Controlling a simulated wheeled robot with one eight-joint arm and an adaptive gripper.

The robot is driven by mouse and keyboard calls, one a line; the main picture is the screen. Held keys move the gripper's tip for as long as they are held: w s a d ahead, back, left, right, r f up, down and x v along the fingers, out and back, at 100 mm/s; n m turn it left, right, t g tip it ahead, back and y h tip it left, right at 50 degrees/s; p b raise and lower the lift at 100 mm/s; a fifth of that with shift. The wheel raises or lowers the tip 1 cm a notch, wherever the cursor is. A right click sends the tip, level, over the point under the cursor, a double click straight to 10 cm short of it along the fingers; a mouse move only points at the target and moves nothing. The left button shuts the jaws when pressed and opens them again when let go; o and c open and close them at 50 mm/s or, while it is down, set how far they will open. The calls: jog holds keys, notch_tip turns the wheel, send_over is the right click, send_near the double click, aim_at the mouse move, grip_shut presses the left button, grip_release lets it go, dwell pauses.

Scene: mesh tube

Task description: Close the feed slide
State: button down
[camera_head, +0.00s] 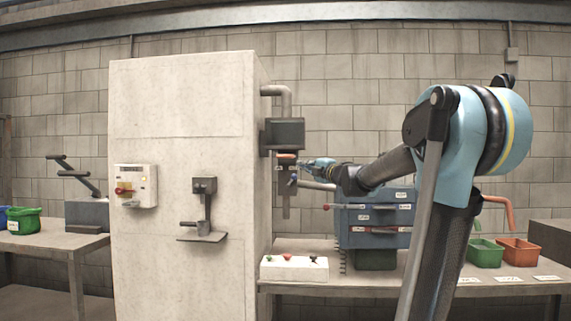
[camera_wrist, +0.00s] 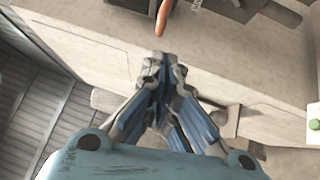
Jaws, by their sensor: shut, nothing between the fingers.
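A dark grey box (camera_head: 284,133) hangs on a pipe at the pale pillar's right side, with a small orange handle (camera_head: 286,156) under it. This looks like the feed slide, but I cannot read its label or tell how far open it is. My gripper (camera_head: 301,163) is at the right of the handle, shut and empty. In the wrist view, the orange handle (camera_wrist: 163,18) lies just beyond the fingertips of my gripper (camera_wrist: 160,60), with a small gap showing. Part of the dark mechanism (camera_wrist: 262,8) shows at the top right.
The pale pillar (camera_head: 182,95) stands left of my arm. Green (camera_head: 485,253) and orange (camera_head: 518,252) bins stand at the right. Open air lies above the cabinet.

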jog(key=a+n+g+y, duration=0.1)
jog(key=a+n, duration=0.1)
send_near(278, 157)
jog(key=shift+x, duration=2.3)
jog(key=shift+w, duration=0.1)
jog(key=shift+w+d, duration=0.1)
jog(key=shift+w, duration=2.3)
